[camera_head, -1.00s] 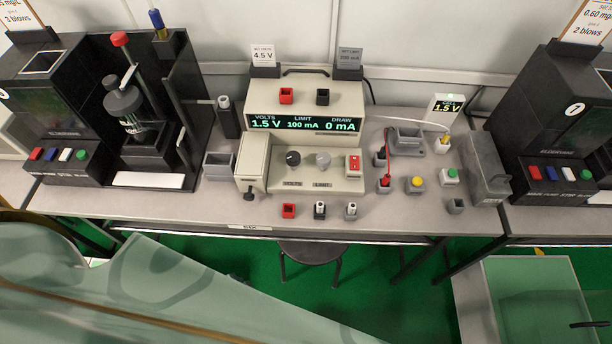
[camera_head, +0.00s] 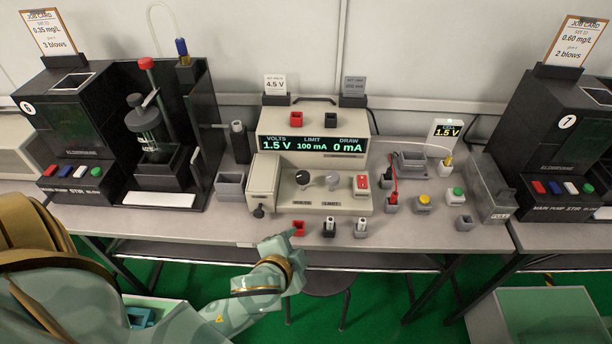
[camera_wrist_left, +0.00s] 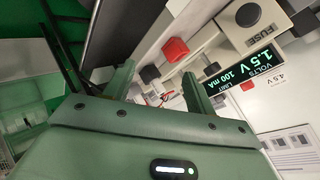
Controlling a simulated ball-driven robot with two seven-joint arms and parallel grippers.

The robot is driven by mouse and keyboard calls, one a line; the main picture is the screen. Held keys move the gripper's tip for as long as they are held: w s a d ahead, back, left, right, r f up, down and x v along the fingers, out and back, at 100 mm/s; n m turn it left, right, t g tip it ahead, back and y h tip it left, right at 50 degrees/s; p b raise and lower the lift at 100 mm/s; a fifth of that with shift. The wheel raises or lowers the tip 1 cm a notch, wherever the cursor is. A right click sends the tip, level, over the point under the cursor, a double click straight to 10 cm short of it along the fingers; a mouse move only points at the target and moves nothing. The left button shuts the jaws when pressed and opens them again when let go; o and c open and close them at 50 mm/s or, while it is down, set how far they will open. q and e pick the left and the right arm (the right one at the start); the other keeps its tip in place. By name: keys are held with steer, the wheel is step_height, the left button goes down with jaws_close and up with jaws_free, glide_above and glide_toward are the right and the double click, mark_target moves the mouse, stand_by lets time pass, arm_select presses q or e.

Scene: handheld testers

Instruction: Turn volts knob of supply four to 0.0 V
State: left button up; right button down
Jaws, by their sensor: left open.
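The power supply (camera_head: 268,147) stands mid-bench, its display (camera_head: 313,146) reading 1.5 V, limit 100 mA, draw 0 mA. The display also shows tilted in the left wrist view (camera_wrist_left: 240,70). The black volts knob (camera_head: 303,178) is at the left of the lower panel, beside the grey limit knob (camera_head: 331,181). No supply number is readable. My left gripper (camera_head: 275,242) is at the bench's front edge, below and left of the knob and apart from it. In the left wrist view its two fingers (camera_wrist_left: 158,84) are spread and empty. My right gripper is not in view.
Red (camera_head: 298,228), black (camera_head: 329,227) and grey (camera_head: 361,227) small blocks stand along the front edge. A red rocker switch (camera_head: 361,182) is right of the knobs. A grey bin (camera_head: 230,186) stands left. A 4.5 V card (camera_head: 274,84) tops the supply.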

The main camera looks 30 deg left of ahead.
arm_select(q)
steer(key=w+d+r+m+t+h, duration=0.35)
steer(key=w+d+r, duration=0.25)
steer(key=r, duration=0.2)
steer(key=w+d+r+m+t+h, duration=0.2)
steer(key=w+d+r+t+h, duration=0.3)
steer(key=r, duration=0.4)
steer(key=w+d+r+m+g+h, duration=0.1)
steer(key=d+r+m+g+h, duration=0.35)
steer(key=d+m+h, duration=0.45)
steer(key=m+g+y+b, duration=0.1)
steer(key=m+g+y, duration=0.2)
steer(key=g+y, duration=1.2)
glide_above(303, 175)
step_height(303, 175, down, 2)
step_height(303, 175, down, 16)
steer(key=b, duration=0.5)
steer(key=shift+r+b, duration=0.2)
steer(key=shift+b, duration=0.15)
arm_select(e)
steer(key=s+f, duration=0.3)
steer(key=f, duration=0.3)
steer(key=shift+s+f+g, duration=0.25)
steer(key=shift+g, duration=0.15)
